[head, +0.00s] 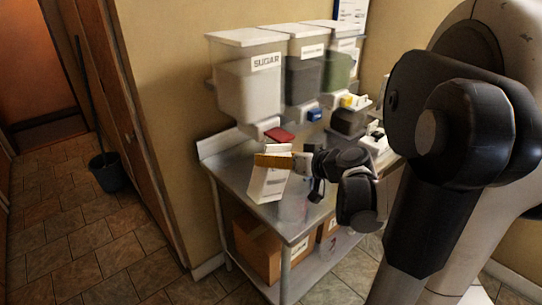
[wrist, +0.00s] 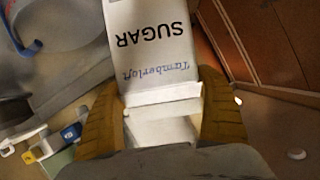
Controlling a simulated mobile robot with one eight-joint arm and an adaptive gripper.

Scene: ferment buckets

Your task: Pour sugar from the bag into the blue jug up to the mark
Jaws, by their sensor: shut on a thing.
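The white sugar bag (head: 267,186) is in my gripper (head: 272,161), over the left end of the steel table, and leans slightly. In the wrist view the bag (wrist: 155,55) shows the word SUGAR, and the mustard fingers of my gripper (wrist: 160,84) close on its two sides near the top. I cannot tell whether its base touches the table. No blue jug shows clearly in the head view; my arm hides part of the table. A curved blue strip (wrist: 22,44) shows at the top left of the wrist view, perhaps part of the jug; its mark is not visible.
The steel table (head: 228,172) stands against the wall. Wall bins, one labelled SUGAR (head: 247,85), hang above it with red (head: 279,135), blue (head: 314,115) and yellow parts below. Cardboard boxes (head: 258,245) fill the lower shelf. A dark bucket (head: 108,172) stands on the floor left.

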